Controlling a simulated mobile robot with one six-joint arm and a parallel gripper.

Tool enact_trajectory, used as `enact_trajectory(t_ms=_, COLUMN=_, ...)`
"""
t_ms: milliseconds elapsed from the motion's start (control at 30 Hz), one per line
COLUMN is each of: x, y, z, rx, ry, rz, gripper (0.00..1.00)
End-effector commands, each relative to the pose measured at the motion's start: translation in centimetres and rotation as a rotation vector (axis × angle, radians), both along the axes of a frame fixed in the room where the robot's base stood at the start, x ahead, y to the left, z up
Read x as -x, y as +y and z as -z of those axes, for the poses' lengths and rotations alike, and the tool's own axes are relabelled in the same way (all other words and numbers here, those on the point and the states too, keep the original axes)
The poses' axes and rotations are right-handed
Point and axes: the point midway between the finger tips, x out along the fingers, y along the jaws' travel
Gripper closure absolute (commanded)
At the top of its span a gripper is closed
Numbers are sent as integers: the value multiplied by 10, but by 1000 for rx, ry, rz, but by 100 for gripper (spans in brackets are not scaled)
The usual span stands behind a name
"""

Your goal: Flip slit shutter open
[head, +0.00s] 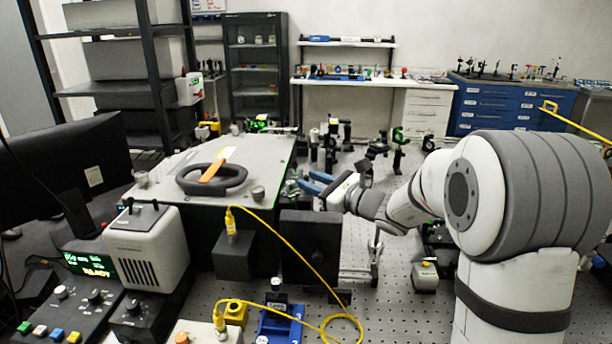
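The spectrometer is a large dark box with a flat grey lid (255,155), left of centre in the head view. I cannot make out the slit shutter for certain; small metal parts (291,187) show at the lid's right edge. My gripper (306,182) reaches in from the right, beside this edge. Its two blue fingers point left and stand apart, with nothing seen between them. Whether they touch the box or the small parts I cannot tell.
A dark block (311,245) stands below my gripper. A yellow cable (275,228) loops over the front of the bench. Several optic posts (333,145) stand behind my gripper. A black ring (211,179) with an orange strip lies on the lid.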

Motion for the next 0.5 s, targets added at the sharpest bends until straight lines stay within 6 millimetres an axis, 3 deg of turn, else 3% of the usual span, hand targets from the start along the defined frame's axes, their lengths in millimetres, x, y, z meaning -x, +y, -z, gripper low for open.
enact_trajectory(t_ms=200, x=-13, y=18, z=-1, rx=0, ry=0, rz=0, gripper=71)
enact_trajectory(t_ms=500, x=-14, y=19, z=-1, rx=0, ry=-1, rz=1, gripper=71)
